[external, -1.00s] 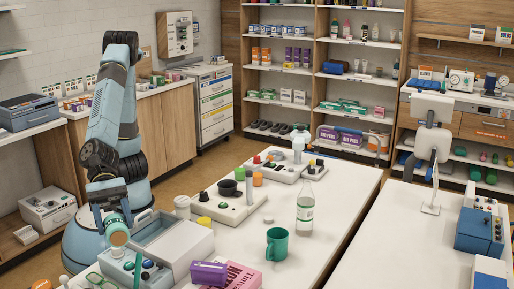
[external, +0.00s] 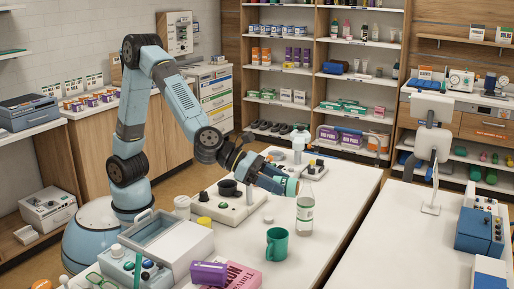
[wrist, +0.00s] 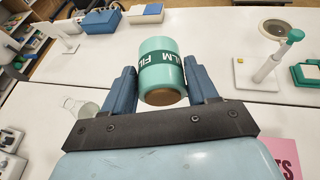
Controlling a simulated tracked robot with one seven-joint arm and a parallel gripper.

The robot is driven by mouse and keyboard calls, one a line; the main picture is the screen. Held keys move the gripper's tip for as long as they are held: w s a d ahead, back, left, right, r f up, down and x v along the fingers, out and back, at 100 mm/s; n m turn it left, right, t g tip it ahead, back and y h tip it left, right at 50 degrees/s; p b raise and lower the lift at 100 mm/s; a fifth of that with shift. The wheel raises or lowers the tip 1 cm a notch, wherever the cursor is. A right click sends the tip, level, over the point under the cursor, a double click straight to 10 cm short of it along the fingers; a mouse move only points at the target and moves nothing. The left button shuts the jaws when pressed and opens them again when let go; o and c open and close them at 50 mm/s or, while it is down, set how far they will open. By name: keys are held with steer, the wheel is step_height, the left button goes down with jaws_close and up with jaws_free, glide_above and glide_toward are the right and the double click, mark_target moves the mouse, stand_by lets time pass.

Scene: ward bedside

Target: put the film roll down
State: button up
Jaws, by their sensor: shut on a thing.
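The film roll (wrist: 161,72) is a teal cylinder with a dark green band reading FILM and a brownish end. In the wrist view my gripper (wrist: 160,88) is shut on it, with one blue finger on each side. In the external view the film roll (external: 291,187) shows at the tip of my gripper (external: 281,182), raised over the white table (external: 330,237). It appears just left of the clear bottle's neck; the gap between them cannot be told.
The clear bottle (external: 305,215) stands upright on the table, with a green mug (external: 277,245) in front. A control box (external: 232,210) with knobs lies to the left. A pink book (external: 242,275) and purple box (external: 209,273) are nearer. Bare tabletop lies right of the bottle.

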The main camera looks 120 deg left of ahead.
steer(key=a+n+g+y, duration=0.3)
steer(key=a+n+y, duration=0.3)
steer(key=a, duration=2)
steer(key=s+a+n+g+y, duration=0.2)
steer(key=s+a, duration=0.2)
steer(key=a, duration=0.7)
steer(key=s+a+n+g+y, duration=0.1)
steer(key=s+a+n+g, duration=0.2)
steer(key=a, duration=0.9)
steer(key=f, duration=2.6)
steer(key=shift+s+f, duration=0.2)
steer(key=shift+f, duration=0.15)
steer(key=shift+d, duration=0.1)
steer(key=o, duration=1.1)
